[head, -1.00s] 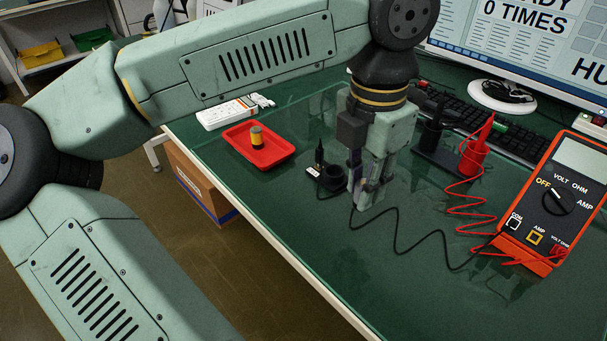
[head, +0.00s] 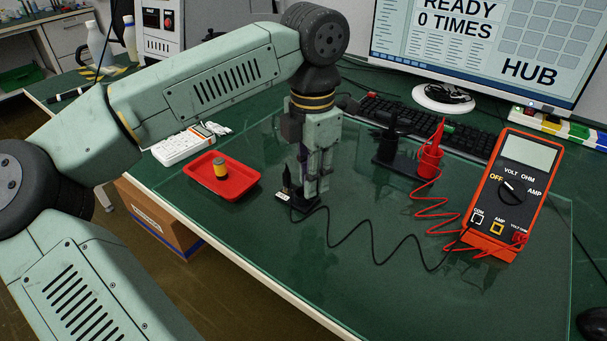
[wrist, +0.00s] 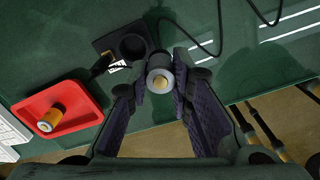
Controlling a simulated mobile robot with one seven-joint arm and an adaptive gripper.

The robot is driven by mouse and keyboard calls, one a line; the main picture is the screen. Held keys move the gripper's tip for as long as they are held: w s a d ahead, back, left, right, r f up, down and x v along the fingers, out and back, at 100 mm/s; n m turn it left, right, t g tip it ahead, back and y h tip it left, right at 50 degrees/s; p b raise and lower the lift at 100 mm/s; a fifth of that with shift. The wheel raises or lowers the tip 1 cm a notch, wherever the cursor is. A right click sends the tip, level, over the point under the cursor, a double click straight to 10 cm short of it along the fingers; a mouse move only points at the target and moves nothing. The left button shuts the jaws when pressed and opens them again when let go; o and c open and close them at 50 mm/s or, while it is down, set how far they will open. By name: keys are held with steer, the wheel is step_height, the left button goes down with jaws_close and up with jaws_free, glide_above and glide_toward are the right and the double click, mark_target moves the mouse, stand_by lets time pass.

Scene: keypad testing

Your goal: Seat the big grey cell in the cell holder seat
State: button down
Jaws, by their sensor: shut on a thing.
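My gripper (wrist: 168,95) is shut on the big grey cell (wrist: 160,68), which shows its round end with a pale centre between the purple pads in the wrist view. The cell holder seat (wrist: 131,46) is a black block with a round hole, just up and left of the cell. The hole looks empty, and the cell is beside it rather than over it. In the head view my gripper (head: 318,188) hangs upright just right of and partly in front of the holder seat (head: 297,205). The fingers hide most of the cell there.
A red tray (head: 240,191) with a small yellow-banded cell (head: 220,169) lies to the left. A black wire (head: 350,232) runs right to the orange multimeter (head: 511,190). Black and red probes (head: 430,160) stand behind. The front of the glass-topped table is clear.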

steer(key=shift+w+a+p, duration=0.15)
steer(key=shift+w+a, duration=0.15)
steer(key=shift+w, duration=0.45)
steer(key=shift+w+a+p, duration=0.15)
steer(key=shift+w+a, duration=0.1)
steer(key=shift+w, duration=0.5)
steer(key=shift+w+f, duration=0.1)
steer(key=shift+f, duration=1.8)
steer(key=shift+f, duration=0.15)
steer(key=c, duration=1.7)
jaws_free()
